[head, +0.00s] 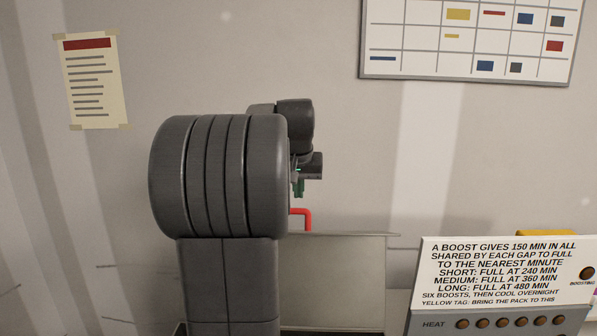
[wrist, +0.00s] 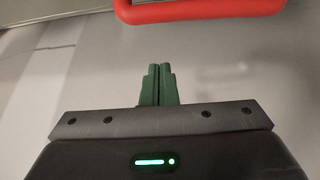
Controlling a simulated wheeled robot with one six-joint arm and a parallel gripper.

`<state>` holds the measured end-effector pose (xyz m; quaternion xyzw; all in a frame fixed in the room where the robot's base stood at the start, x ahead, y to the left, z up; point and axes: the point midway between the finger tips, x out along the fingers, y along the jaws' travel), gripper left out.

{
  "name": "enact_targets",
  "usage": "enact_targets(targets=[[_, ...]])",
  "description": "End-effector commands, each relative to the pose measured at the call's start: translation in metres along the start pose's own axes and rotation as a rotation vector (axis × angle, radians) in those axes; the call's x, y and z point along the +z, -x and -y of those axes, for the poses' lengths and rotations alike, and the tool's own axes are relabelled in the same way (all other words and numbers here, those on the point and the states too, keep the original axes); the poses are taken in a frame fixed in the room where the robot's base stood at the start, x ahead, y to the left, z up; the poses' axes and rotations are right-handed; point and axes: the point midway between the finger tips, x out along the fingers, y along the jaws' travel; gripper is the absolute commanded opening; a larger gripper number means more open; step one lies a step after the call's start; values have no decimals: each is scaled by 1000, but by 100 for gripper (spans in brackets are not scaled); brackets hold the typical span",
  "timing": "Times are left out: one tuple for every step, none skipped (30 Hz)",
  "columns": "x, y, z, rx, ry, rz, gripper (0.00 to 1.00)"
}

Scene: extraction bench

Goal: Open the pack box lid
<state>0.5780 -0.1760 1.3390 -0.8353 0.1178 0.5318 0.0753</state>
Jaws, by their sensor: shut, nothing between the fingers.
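A red handle (head: 307,213) stands at the top edge of a flat grey panel (head: 335,285), which appears to be part of the pack box. I cannot tell from this angle whether that panel is the lid or a wall. The handle also spans the top of the wrist view (wrist: 200,12). My gripper (head: 299,190) is just above and left of the handle in the head view. Its green fingers show in the wrist view (wrist: 159,70), closed together, with nothing between them and apart from the handle. My arm hides the left part of the box.
A white instruction sign (head: 505,268) above a brown-knobbed HEAT panel (head: 432,324) stands at the lower right. A yellow object (head: 545,233) shows behind it. A paper notice (head: 90,85) and a chart board (head: 470,40) hang on the wall.

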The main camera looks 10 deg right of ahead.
Motion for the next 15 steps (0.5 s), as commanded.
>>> enact_targets(targets=[[0,-10,0,1,0,5,0],[3,-8,0,0,0,2,0],[9,-3,0,0,0,-1,0],[13,-2,0,0,0,-1,0],[17,-1,0,0,0,-1,0],[21,0,0,0,0,-1,0],[24,1,0,0,0,0,0],[27,2,0,0,0,0,0],[30,3,0,0,0,-1,0],[32,3,0,0,0,-1,0],[33,4,0,0,0,-1,0],[35,4,0,0,0,-1,0],[36,4,0,0,0,-1,0],[37,4,0,0,0,0,0],[38,4,0,0,0,0,0]])
